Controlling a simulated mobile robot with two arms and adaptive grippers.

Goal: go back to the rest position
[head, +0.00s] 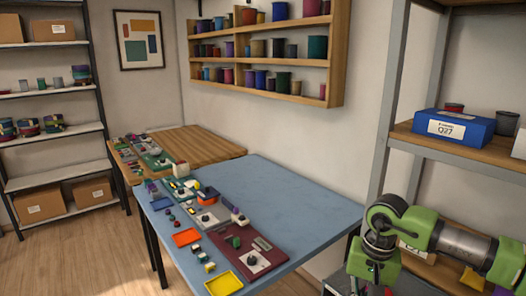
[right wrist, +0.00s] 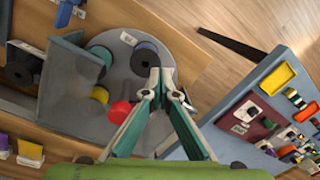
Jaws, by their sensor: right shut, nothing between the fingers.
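My right gripper (right wrist: 162,82) shows in the right wrist view with its two fingertips together and nothing between them. It appears above and in front of a round grey tray (right wrist: 122,84) holding a few spools; its height over the tray is hard to judge. In the head view my green right arm is at the lower right, in front of the metal shelf rack, and its fingers cannot be made out. My left gripper is in neither view.
A blue table (head: 299,196) holds braiding boards, a yellow tray (head: 223,284) and an orange tray (head: 186,237) along its near left side; its right part is clear. A wooden table (head: 205,143) stands behind. The rack (head: 399,100) at right carries a blue box (head: 454,127).

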